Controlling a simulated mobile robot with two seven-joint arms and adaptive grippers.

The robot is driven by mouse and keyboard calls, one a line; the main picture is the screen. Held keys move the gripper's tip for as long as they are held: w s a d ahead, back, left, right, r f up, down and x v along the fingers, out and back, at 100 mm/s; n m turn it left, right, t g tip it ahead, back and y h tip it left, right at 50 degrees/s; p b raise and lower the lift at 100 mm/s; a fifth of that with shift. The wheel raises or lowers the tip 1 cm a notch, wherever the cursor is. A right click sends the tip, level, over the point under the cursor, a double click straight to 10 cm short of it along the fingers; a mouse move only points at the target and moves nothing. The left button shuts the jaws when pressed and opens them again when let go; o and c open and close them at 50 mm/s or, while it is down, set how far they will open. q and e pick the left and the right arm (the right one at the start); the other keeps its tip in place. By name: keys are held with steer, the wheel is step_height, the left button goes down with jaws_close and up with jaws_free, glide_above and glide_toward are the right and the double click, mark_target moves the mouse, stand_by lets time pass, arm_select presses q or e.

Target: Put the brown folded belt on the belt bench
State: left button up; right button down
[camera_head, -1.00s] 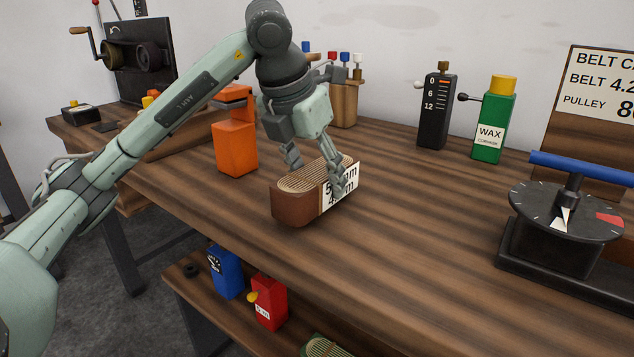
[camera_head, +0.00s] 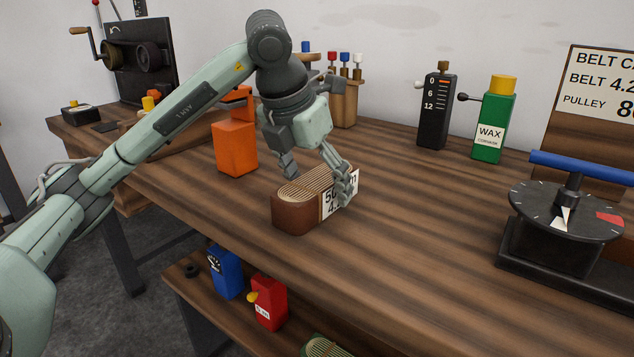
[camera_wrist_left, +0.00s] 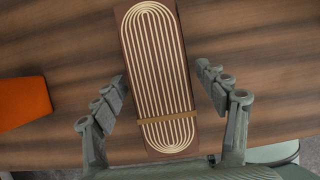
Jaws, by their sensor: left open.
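The brown folded belt (camera_head: 298,211) lies on the wooden belt bench (camera_head: 420,240), near its front edge, with a white label (camera_head: 333,199) on its right side. In the left wrist view the belt (camera_wrist_left: 160,70) shows its ribbed top with pale looped lines and a tan band across it. My left gripper (camera_head: 315,188) is open at the belt's far end, one finger on each side. In the left wrist view the fingers of the gripper (camera_wrist_left: 163,92) stand apart from the belt's sides. My right gripper is not in view.
An orange tool (camera_head: 236,147) stands behind the belt to the left. A black gauge box (camera_head: 436,110), a green wax can (camera_head: 493,125) and a dial device with a blue bar (camera_head: 565,220) stand to the right. The bench between is clear.

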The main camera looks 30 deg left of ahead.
mark_target(318, 179)
arm_select(q)
steer(key=shift+s+r, duration=0.1)
steer(key=shift+r, duration=0.25)
steer(key=v, duration=0.5)
steer(key=shift+r+p, duration=0.15)
steer(key=shift+p, duration=0.15)
steer(key=p+v, duration=0.1)
steer(key=v, duration=0.5)
steer(key=shift+p, duration=0.35)
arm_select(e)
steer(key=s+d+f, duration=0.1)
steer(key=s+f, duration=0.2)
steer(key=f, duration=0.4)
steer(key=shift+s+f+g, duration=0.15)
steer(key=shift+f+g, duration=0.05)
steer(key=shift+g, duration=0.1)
